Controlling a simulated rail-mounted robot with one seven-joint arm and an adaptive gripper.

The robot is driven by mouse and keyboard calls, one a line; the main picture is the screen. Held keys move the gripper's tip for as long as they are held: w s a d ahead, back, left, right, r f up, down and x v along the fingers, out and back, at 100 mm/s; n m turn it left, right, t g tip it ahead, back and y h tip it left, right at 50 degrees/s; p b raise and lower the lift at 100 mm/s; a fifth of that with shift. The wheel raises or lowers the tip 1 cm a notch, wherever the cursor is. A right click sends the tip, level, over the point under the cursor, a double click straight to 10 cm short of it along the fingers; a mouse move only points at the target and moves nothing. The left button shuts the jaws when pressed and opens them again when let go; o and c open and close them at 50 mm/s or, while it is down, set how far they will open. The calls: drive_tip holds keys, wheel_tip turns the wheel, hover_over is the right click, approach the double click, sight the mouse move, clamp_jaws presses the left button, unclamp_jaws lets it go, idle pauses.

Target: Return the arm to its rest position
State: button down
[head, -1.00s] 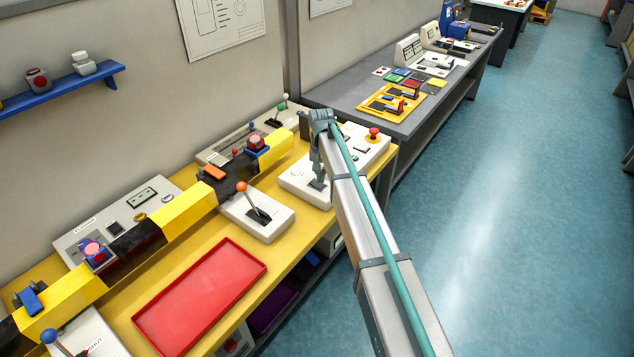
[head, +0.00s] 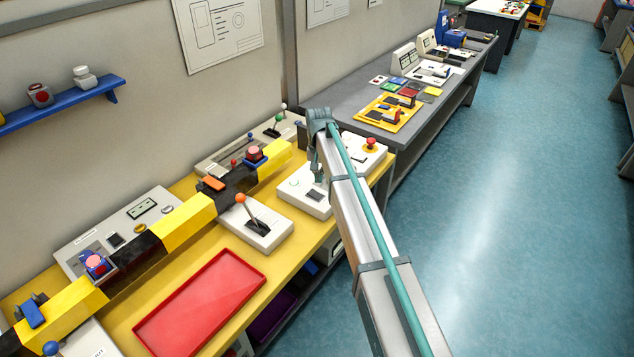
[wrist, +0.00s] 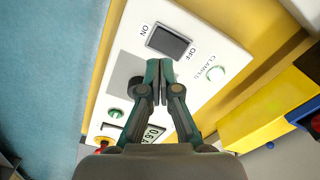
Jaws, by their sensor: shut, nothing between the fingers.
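My gripper (wrist: 159,70) is shut and empty in the wrist view. Its fingertips are over a white control box (wrist: 125,60) with a dark rocker switch (wrist: 168,42) marked ON and OFF, a green-ringed lamp (wrist: 215,74) and a small display. I cannot tell the exact gap between the fingertips and the box.
A yellow-and-black barrier beam (head: 185,222) lies along the bench at left. A lever box with an orange knob (head: 241,198) and a red tray (head: 200,305) are in front of it. A red emergency button (head: 370,144) stands right of my arm. The blue floor (head: 500,200) is clear.

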drive_tip(key=s+d+f, duration=0.6)
drive_tip(key=s+d, duration=0.2)
drive_tip(key=s, duration=0.4)
drive_tip(key=s+d+f, duration=0.7)
drive_tip(key=s+d, duration=0.1)
drive_tip(key=s, duration=0.3)
drive_tip(key=s+d+f, duration=0.6)
drive_tip(key=s+d, duration=0.3)
drive_tip(key=s, duration=0.3)
drive_tip(key=s+f+g+b, duration=0.1)
drive_tip(key=s+f+g, duration=0.2)
drive_tip(key=s+f, duration=0.7)
drive_tip(key=s+f+g+b, duration=0.2)
drive_tip(key=s+f, duration=0.9)
drive_tip(key=s, duration=0.6)
drive_tip(key=shift+s+a+f+g, duration=0.25)
drive_tip(key=shift+s+a+g, duration=0.1)
drive_tip(key=shift+g, duration=0.55)
drive_tip(key=c, duration=1.9)
unclamp_jaws()
